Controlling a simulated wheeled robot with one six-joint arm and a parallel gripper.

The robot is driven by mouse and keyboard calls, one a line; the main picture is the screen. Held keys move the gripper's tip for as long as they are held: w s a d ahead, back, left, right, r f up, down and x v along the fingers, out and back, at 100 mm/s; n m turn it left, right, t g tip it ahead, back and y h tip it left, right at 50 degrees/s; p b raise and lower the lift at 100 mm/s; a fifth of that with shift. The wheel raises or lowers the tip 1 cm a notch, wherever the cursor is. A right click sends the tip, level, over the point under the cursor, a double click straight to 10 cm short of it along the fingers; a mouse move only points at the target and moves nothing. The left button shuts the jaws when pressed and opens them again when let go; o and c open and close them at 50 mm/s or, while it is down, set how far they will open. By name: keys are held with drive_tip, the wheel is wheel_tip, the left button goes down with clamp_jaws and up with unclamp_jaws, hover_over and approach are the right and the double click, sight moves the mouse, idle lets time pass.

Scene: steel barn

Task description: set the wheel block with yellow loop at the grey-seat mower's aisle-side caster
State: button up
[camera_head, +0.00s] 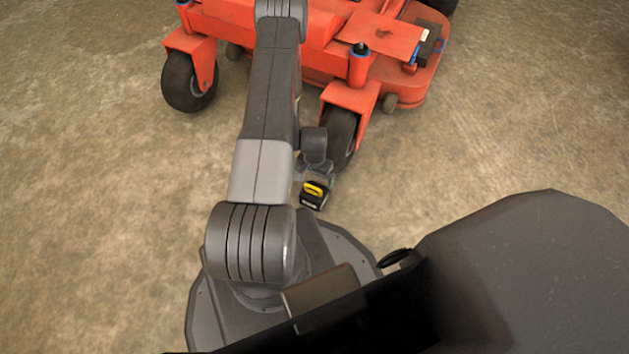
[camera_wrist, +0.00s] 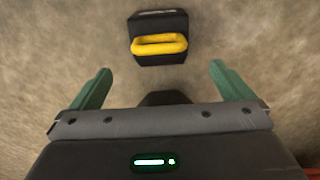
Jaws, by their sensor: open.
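The wheel block (camera_head: 313,200) is black with a yellow loop on top. It sits on the floor just in front of the right front caster (camera_head: 341,137) of the orange mower (camera_head: 325,40). In the wrist view the block (camera_wrist: 158,50) lies ahead of my gripper (camera_wrist: 160,84), roughly centred between the two green fingers, which are spread apart and empty. The yellow loop (camera_wrist: 159,44) faces up. In the head view my gripper is mostly hidden behind my arm and wrist. The mower's seat is out of view.
The mower's left front caster (camera_head: 189,82) stands to the left, near my arm. Bare concrete floor (camera_head: 500,130) is open to the right of the mower, and more clear floor (camera_head: 90,200) lies at the left.

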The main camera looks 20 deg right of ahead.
wheel_tip(320, 180, up, 3)
drive_tip(key=shift+f, duration=0.2)
